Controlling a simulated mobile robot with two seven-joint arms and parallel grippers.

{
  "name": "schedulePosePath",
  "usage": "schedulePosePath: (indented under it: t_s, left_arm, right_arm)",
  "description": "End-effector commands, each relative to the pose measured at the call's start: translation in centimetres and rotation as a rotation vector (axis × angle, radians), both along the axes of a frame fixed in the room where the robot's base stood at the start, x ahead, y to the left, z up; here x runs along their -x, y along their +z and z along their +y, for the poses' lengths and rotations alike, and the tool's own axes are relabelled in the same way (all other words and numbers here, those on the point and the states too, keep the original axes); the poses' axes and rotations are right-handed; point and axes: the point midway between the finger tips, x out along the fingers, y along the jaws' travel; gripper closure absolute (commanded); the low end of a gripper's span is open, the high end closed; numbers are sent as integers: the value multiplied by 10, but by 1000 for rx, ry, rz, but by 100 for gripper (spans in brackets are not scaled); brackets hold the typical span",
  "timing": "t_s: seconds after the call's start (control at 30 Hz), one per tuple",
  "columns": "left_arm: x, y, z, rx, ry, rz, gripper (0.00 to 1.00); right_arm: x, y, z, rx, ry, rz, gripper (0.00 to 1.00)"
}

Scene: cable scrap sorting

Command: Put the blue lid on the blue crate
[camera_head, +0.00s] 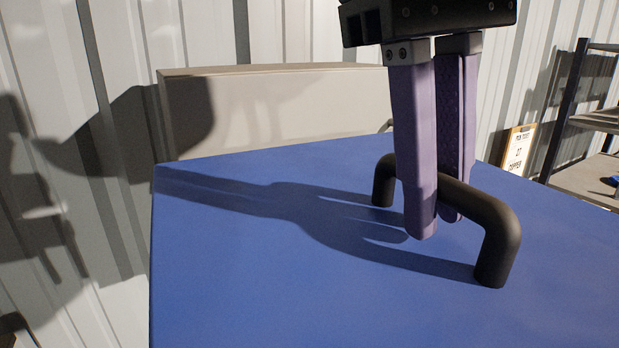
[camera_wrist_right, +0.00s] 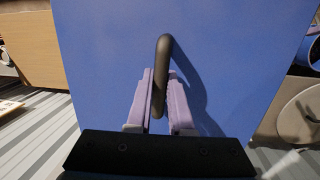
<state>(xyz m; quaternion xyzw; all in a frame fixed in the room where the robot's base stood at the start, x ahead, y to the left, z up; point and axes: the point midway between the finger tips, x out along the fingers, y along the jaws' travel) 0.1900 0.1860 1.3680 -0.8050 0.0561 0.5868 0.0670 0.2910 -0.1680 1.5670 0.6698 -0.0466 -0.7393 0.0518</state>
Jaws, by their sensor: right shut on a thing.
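The blue lid (camera_head: 270,260) fills the lower part of the head view as a flat blue panel with a black bar handle (camera_head: 492,215) on top. My right gripper (camera_head: 437,225) comes down from above, its purple fingers on either side of the handle, shut on it. In the right wrist view the lid (camera_wrist_right: 225,45) spreads beneath the fingers, and the handle (camera_wrist_right: 163,60) runs between them. The blue crate cannot be told apart in either view; the lid may hide it. My left gripper is not in view.
A beige box-like panel (camera_head: 290,105) stands behind the lid, against a corrugated wall (camera_head: 110,40). A shelf rack (camera_head: 590,120) and a small sign (camera_head: 516,150) are at the right. The wrist view shows a wooden surface (camera_wrist_right: 30,45) at left and a grey round object (camera_wrist_right: 300,115) at right.

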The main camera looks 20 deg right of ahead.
Motion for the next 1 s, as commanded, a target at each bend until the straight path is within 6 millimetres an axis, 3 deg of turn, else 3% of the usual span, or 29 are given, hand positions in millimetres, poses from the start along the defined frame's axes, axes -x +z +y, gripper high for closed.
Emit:
schedulePosePath:
  t_s: [0.03,0.57,0.8,0.9,1.0]
  left_arm:
    - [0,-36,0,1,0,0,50]
    - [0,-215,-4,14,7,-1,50]
    - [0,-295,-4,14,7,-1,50]
    - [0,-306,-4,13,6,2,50]
    - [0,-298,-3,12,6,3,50]
  right_arm:
    - [-3,-35,0,0,-2,-1,100]
    - [-27,-210,1,0,21,0,100]
    - [-52,-306,4,-1,169,4,100]
    - [-71,-339,5,-3,353,7,100]
    - [-87,-359,1,-3,565,6,100]
